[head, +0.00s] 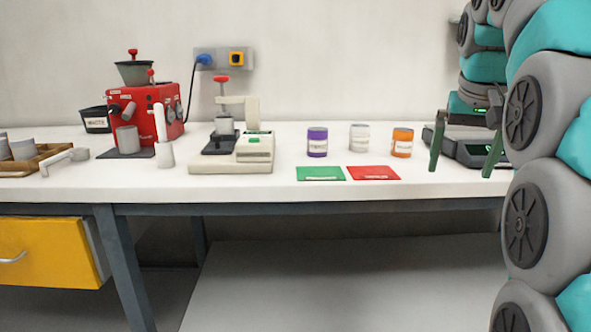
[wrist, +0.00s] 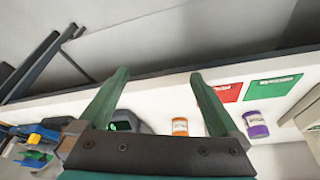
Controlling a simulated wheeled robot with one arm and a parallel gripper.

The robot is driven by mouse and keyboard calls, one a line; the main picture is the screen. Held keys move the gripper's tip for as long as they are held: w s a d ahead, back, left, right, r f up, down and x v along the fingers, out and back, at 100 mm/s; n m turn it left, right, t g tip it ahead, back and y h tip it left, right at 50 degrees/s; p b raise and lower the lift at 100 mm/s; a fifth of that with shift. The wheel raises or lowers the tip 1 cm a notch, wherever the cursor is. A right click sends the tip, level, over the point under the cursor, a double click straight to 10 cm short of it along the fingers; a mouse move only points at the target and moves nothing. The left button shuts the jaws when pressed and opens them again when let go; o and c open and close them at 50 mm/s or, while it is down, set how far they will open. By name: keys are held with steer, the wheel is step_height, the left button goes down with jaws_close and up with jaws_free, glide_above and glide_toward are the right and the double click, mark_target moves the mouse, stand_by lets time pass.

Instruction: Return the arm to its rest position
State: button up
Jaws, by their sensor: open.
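My gripper (head: 466,152) is at the right of the head view, in front of a dark grey device (head: 470,141) on the bench. Its two green fingers are spread apart with nothing between them. In the wrist view the open fingers (wrist: 160,88) point toward the bench's front edge and the grey floor area beyond. My arm, in grey and teal segments, fills the right side of the head view and hides that end of the bench.
The white bench (head: 285,185) holds purple (head: 317,144), white (head: 359,138) and orange (head: 402,144) jars, green (head: 320,174) and red (head: 373,173) cards, a press on a scale-like base (head: 232,168), and a red machine (head: 150,115). A yellow drawer (head: 50,250) hangs at left.

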steer(key=s+a+f+n+g, duration=0.1)
steer(key=s+a+f, duration=0.3)
steer(key=s+f, duration=0.6)
steer(key=s+a+f+n+g+y, duration=0.1)
steer(key=s+a+f+g, duration=0.2)
steer(key=s+f, duration=0.7)
steer(key=s+a+f+n+g, duration=0.1)
steer(key=s+a+f, duration=0.5)
steer(key=f, duration=0.8)
steer(key=s, duration=0.3)
steer(key=shift+s+a+n+g, duration=0.15)
steer(key=shift+s+n+g, duration=0.25)
